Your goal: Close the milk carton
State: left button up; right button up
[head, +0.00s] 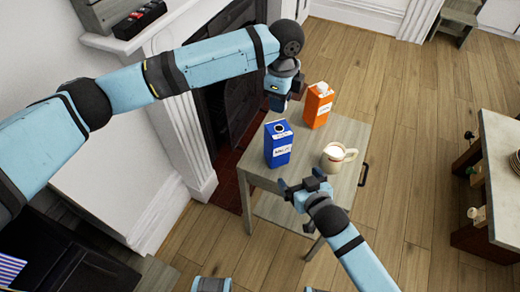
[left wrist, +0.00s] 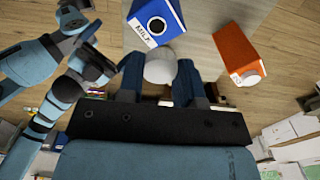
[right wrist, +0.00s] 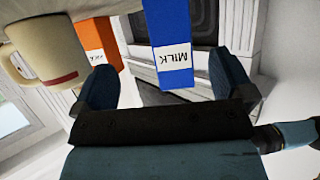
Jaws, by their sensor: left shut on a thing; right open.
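The blue milk carton (head: 278,146) stands upright on the small table, with a dark open spout on top that also shows in the left wrist view (left wrist: 157,26). My left gripper (head: 279,103) is above and behind the carton, shut on a round white cap (left wrist: 160,68). The cap is apart from the spout, and in the head view I cannot make it out. My right gripper (head: 305,190) is open and empty in front of the carton, near the table's front edge. In the right wrist view, the carton's labelled side (right wrist: 172,60) shows between its fingers.
An orange carton (head: 317,106) stands on the table (head: 347,128) behind the blue one. A cream mug (head: 335,158) with white contents stands to the right of the blue carton, close to my right gripper. The fireplace (head: 228,85) is to the left.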

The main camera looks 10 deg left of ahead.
pick_arm(q)
jog(key=shift+s+d+r, duration=0.1)
jog(key=shift+s+d, duration=0.05)
jog(key=shift+s, duration=0.1)
pick_arm(e)
jog(key=shift+w+a+r, duration=0.15)
jog(key=shift+w+a, duration=0.05)
jog(key=shift+a, duration=0.5)
jog(key=shift+w, duration=0.1)
jog(key=x, duration=1.1)
jog(key=shift+w+a, duration=0.25)
jog(key=shift+a, duration=0.05)
jog(key=c, duration=1.4)
pick_arm(q)
send_over(279, 129)
jog(key=shift+f, duration=2.5)
